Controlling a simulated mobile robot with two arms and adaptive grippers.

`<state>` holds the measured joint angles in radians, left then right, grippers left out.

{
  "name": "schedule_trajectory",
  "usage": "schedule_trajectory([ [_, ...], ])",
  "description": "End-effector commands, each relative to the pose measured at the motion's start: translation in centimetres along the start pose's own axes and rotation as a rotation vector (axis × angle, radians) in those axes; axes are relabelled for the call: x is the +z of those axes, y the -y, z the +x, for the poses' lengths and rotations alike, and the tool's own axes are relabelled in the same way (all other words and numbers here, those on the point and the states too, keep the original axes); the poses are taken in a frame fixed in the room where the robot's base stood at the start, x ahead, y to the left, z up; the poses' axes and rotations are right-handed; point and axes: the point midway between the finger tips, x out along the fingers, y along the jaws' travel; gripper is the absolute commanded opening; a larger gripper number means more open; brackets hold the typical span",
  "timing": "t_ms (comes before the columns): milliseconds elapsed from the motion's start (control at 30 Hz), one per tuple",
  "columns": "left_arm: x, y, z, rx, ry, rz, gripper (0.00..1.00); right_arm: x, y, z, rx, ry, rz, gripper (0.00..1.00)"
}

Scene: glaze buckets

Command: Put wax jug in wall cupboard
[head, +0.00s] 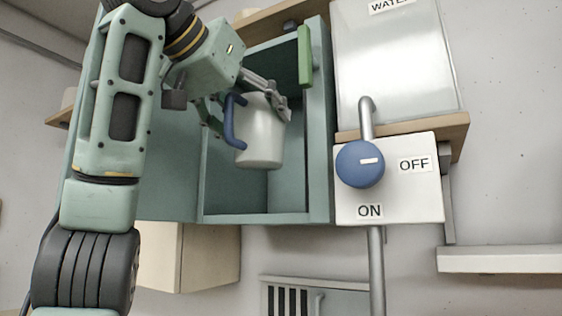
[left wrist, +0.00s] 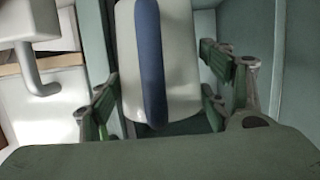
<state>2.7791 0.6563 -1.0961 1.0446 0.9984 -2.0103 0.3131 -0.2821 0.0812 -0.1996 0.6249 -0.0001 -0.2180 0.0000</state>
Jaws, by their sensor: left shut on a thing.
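The wax jug (head: 262,135) is white with a blue handle (head: 231,122), and it is upright in the head view. My left gripper (head: 262,100) is shut on the jug near its top. The jug shows at the open front of the teal wall cupboard (head: 318,150), above the cupboard floor. I cannot tell how deep inside it is. In the left wrist view the jug (left wrist: 185,60) and its blue handle (left wrist: 151,60) lie between the two fingers (left wrist: 160,105). My right gripper is not in view.
A water tank (head: 395,65) and a white panel with a blue ON/OFF knob (head: 360,164) are right of the cupboard. A grey pipe (head: 376,270) runs below the knob. A white shelf (head: 500,260) is at lower right. A green handle (head: 305,55) is at the cupboard's upper right.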

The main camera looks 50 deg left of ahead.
Motion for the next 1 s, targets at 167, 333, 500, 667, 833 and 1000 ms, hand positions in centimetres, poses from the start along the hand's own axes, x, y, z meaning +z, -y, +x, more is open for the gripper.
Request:
schedule_trajectory([
  [167,-1.2,-0.1,2.3,0.000,0.003,0.002,0.20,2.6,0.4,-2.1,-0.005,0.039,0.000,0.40],
  [333,-2.0,-0.1,4.9,0.001,0.003,0.002,0.20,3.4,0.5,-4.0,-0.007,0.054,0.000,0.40],
  [500,-2.8,-0.1,7.1,0.001,0.001,0.002,0.20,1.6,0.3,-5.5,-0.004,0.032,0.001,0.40],
  [667,-3.6,0.1,10.0,-0.002,0.003,-0.001,0.20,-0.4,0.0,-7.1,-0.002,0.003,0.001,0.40],
  [833,-4.6,0.1,13.4,-0.003,0.002,-0.002,0.20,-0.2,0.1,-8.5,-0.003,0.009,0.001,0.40],
  [1000,-5.3,0.1,15.8,-0.002,0.000,-0.001,0.20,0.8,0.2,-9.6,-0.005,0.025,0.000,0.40],
])
